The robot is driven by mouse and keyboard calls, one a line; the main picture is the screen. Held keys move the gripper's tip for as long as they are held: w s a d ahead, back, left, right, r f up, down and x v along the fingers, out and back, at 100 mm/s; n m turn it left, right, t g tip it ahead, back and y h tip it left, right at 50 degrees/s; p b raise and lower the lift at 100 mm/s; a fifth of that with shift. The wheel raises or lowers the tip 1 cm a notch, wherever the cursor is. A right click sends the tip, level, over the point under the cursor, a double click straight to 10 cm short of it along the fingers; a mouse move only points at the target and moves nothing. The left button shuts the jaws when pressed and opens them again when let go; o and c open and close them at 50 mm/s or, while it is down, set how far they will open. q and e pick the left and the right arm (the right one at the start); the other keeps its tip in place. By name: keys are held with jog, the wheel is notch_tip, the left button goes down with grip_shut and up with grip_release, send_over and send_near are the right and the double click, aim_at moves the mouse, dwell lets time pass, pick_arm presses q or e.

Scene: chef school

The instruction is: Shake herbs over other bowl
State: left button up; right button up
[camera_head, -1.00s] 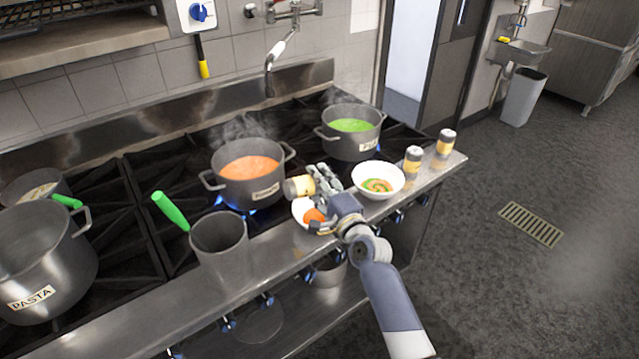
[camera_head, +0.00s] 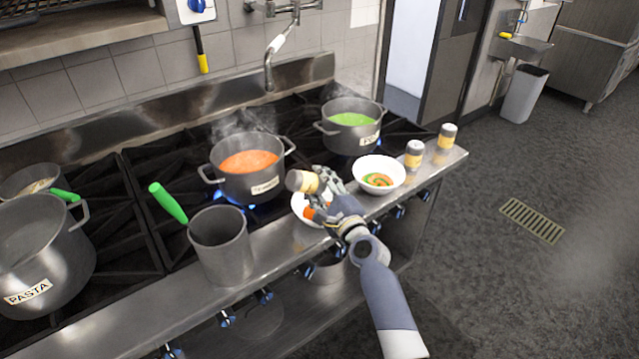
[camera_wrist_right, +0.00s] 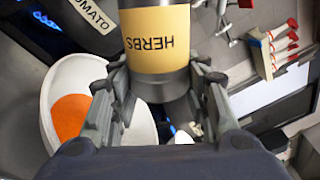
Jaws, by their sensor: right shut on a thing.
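My right gripper (camera_head: 325,184) is shut on a herbs shaker (camera_head: 303,181), held tilted above the left white bowl (camera_head: 301,208). In the right wrist view the shaker's yellow label reads HERBS (camera_wrist_right: 152,38), between my fingers (camera_wrist_right: 163,100). The left bowl holds orange soup; it also shows in the right wrist view (camera_wrist_right: 62,85). The other white bowl (camera_head: 392,166) stands to its right, with orange and green soup swirled in it. My arm and gripper hide part of the left bowl. My left gripper is not in view.
A pot of orange soup (camera_head: 240,184) steams behind the shaker, and a pot of green soup (camera_head: 341,137) stands behind the right bowl. Two more shakers (camera_head: 414,152) (camera_head: 446,135) stand at the counter's right end. A metal container (camera_head: 222,255) with a green handle stands left.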

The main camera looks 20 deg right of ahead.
jog(key=shift+r+p, duration=1.7)
jog(key=shift+p, duration=0.1)
notch_tip(320, 180, down, 4)
jog(key=b, duration=0.3)
jog(key=shift+r, duration=0.2)
jog(key=shift+w, duration=0.1)
notch_tip(320, 180, up, 4)
jog(key=p, duration=0.3)
jog(key=shift+f, duration=0.25)
notch_tip(320, 180, down, 4)
jog(key=b, duration=0.3)
jog(key=shift+r, duration=0.25)
notch_tip(320, 180, up, 4)
jog(key=p, duration=0.3)
jog(key=shift+f+p, duration=0.15)
jog(key=shift+p, duration=0.15)
jog(key=shift+f, duration=0.15)
jog(key=shift+f, duration=0.1)
